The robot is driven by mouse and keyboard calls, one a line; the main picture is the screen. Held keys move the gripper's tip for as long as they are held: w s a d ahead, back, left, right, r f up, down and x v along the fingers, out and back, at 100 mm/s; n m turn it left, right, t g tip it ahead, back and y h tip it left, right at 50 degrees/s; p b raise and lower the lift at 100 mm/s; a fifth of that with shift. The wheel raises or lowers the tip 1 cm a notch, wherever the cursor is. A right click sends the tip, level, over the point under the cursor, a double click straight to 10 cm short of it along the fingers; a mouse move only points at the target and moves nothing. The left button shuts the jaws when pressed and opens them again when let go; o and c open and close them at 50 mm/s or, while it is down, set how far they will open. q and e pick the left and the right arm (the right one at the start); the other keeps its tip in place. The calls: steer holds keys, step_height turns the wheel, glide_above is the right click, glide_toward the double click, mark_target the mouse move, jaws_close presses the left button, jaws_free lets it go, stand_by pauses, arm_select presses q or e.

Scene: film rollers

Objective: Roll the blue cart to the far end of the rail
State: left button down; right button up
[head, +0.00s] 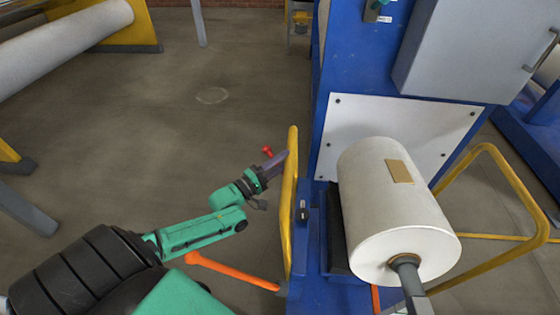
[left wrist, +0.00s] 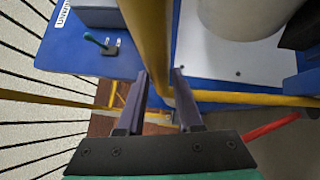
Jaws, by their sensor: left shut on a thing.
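The blue cart (head: 345,65) stands right of centre in the head view, with a white panel (head: 340,130) on its near face. A yellow tubular handle (head: 290,205) runs upright along its left side. My left gripper (head: 278,162) is at the upper part of this handle and is shut on it. In the left wrist view the yellow bar (left wrist: 150,35) passes between the two fingers of my left gripper (left wrist: 158,90). A white film roll (head: 385,195) with a tan label sits in front of the panel. I cannot make out the rail clearly. My right gripper is not in view.
An orange bar (head: 230,270) lies low, left of the handle. Another yellow frame (head: 515,185) stands right of the roll. A grey cabinet (head: 455,50) is at upper right. A large roll (head: 60,40) is at far left. The brown floor (head: 180,130) between is open.

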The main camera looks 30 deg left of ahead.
arm_select(q)
steer(key=shift+w+d+r, duration=0.45)
steer(key=shift+d+r, duration=0.05)
steer(key=shift+d, duration=0.1)
steer(key=c, duration=0.6)
jaws_free()
steer(key=shift+d, duration=0.15)
steer(key=shift+s, duration=0.2)
steer(key=shift+f, duration=0.15)
steer(key=v, duration=1.4)
steer(key=shift+s+a, duration=0.25)
